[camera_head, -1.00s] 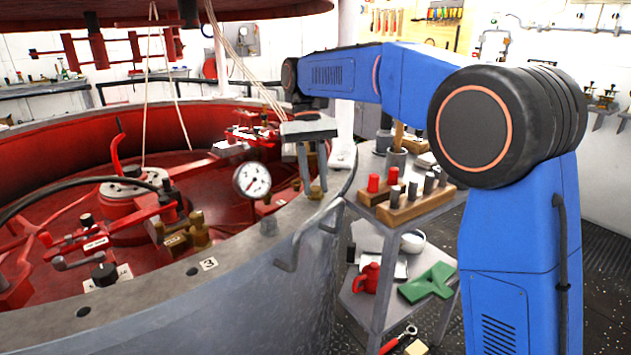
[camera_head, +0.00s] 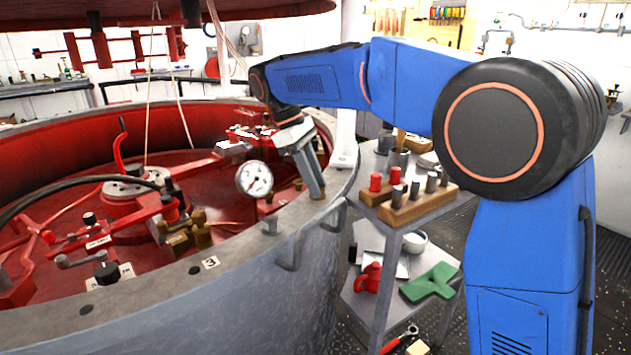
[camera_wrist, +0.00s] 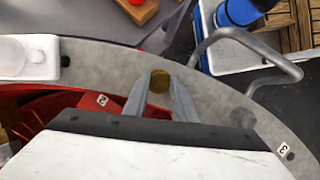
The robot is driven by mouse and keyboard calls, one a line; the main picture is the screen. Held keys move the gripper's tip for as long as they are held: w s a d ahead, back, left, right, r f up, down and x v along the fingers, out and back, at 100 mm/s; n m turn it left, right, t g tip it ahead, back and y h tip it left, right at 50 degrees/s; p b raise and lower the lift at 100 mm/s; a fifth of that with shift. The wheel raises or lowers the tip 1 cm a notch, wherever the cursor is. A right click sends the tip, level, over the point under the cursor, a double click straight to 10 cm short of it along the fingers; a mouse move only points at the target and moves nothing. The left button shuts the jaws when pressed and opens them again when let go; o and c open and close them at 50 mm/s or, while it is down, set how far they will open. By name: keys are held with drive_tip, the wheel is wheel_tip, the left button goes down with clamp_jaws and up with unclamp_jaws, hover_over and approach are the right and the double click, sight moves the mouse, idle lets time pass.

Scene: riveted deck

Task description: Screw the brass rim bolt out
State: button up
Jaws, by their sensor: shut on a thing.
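The brass rim bolt (camera_wrist: 159,82) shows in the wrist view as a round brass head between my two fingertips. My gripper (camera_wrist: 160,90) is shut on it, over the grey rim (camera_wrist: 95,65). In the head view my gripper (camera_head: 317,192) leans, with its fingers slanting down to the right onto the vessel's rim (camera_head: 250,250). The bolt is hidden behind the fingers there. I cannot tell whether its thread still sits in the rim.
A bent grey handle (camera_head: 288,250) is on the outer wall. A shelf trolley with a wooden block (camera_head: 418,207) stands to the right. An open rim hole (camera_head: 195,270) lies near label 3.

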drive_tip(key=n+t, duration=0.1)
drive_tip(key=n, duration=0.1)
drive_tip(key=n+t, duration=0.1)
drive_tip(key=n, duration=0.4)
drive_tip(key=shift+s+t, duration=0.25)
drive_tip(key=shift+t, duration=0.15)
drive_tip(key=n+t+y, duration=0.1)
drive_tip(key=n, duration=0.3)
drive_tip(key=shift+s, duration=0.1)
drive_tip(key=n+t, duration=0.1)
drive_tip(key=n, duration=0.2)
drive_tip(key=shift+s+d+n+y, duration=0.1)
drive_tip(key=shift+d+n+y, duration=0.05)
drive_tip(key=shift+n+y, duration=0.25)
drive_tip(key=n+y, duration=0.1)
drive_tip(key=n, duration=0.1)
drive_tip(key=n+t+y, duration=0.1)
drive_tip(key=n, duration=0.2)
drive_tip(key=shift+d+f, duration=0.1)
drive_tip(key=shift+d, duration=0.05)
drive_tip(key=n+y, duration=0.1)
drive_tip(key=n, duration=0.2)
drive_tip(key=n+y, duration=0.1)
drive_tip(key=n, duration=0.2)
drive_tip(key=shift+d, duration=0.15)
drive_tip(key=o, duration=1)
drive_tip(key=shift+o, duration=0.2)
